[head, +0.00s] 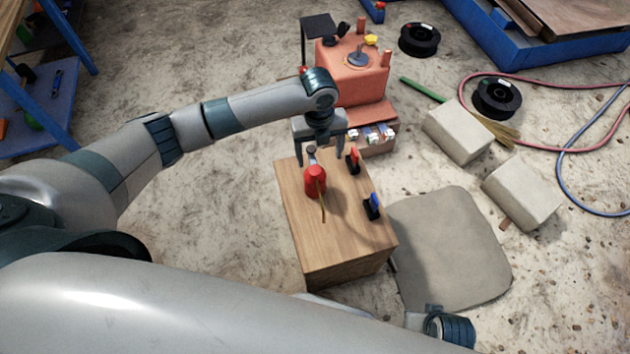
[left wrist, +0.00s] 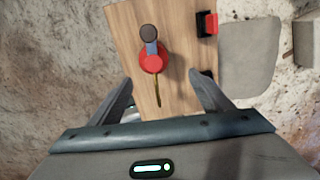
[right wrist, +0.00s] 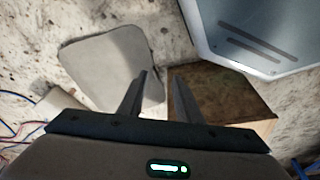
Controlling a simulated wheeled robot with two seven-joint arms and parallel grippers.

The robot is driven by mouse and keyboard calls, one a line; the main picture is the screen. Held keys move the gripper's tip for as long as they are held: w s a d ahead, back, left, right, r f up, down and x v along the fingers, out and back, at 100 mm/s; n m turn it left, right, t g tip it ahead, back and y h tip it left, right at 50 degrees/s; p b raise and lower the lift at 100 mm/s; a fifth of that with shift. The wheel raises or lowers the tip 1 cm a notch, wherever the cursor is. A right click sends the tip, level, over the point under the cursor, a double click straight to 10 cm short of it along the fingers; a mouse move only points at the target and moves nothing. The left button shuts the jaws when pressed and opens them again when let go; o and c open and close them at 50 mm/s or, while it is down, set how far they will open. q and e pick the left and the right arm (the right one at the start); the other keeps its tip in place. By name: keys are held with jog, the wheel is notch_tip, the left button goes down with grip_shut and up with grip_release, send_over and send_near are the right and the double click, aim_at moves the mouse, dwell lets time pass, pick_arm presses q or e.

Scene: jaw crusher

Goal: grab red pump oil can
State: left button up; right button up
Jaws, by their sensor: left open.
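The red pump oil can (head: 315,182) stands upright on a wooden box (head: 345,235), with a thin spout pointing to the front. In the left wrist view the can (left wrist: 154,62) is seen from above, with a dark round knob on top. My left gripper (head: 321,158) is open and empty, above and just behind the can. In the left wrist view its fingers (left wrist: 160,85) are spread, with the can between and beyond them, not visibly touched.
A red-and-black item (head: 353,160) and a blue-and-black item (head: 372,206) stand on the box to the can's right. An orange machine (head: 352,80) stands behind. A grey mat (head: 450,250) and pale blocks (head: 458,132) lie to the right. The floor left of the box is clear.

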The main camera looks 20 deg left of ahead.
aim_at(317, 170)
pick_arm(q)
jog(key=shift+w+a+r+m, duration=0.2)
jog(key=shift+w+a+m, duration=0.1)
jog(key=shift+a, duration=0.1)
pick_arm(e)
jog(key=shift+f, duration=0.15)
pick_arm(q)
notch_tip(317, 170, down, 11)
jog(key=shift+r+b, duration=0.1)
jog(key=shift+b, duration=0.35)
jog(key=shift+f, duration=0.7)
pick_arm(e)
jog(key=v, duration=0.3)
jog(key=shift+w, duration=0.2)
jog(key=shift+s, duration=0.2)
